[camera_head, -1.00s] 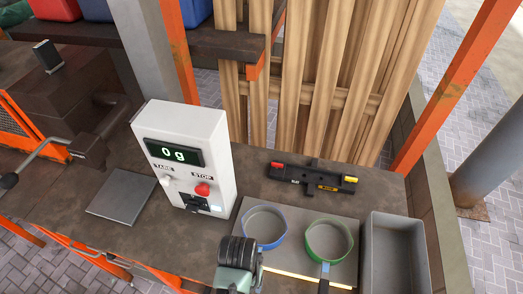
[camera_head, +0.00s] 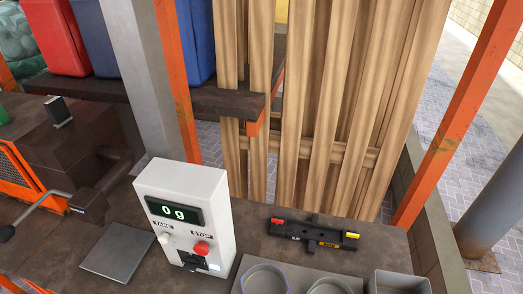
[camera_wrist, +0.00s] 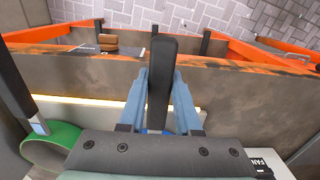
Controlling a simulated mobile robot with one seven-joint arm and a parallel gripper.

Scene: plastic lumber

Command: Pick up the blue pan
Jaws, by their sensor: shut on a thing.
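The blue pan (camera_head: 264,266) shows at the bottom edge of the head view, cut off by the frame. It is at the left side of a grey plate (camera_head: 306,270), with a green pan (camera_head: 330,280) to its right. In the wrist view, my gripper (camera_wrist: 160,80) is shut on a dark handle (camera_wrist: 163,65) between its two fingers. A small bit of blue shows at the handle's base; most of that pan is hidden by the gripper body. The green pan (camera_wrist: 50,152) shows at the left there. My gripper is not visible in the head view.
A grey open bin (camera_head: 400,282) stands right of the pans. A white scale display (camera_head: 185,215) reading 0 g stands to the left, near a grey weighing plate (camera_head: 117,258). A black tool (camera_head: 314,235) lies behind the pans. Wooden boards (camera_head: 330,100) stand at the back.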

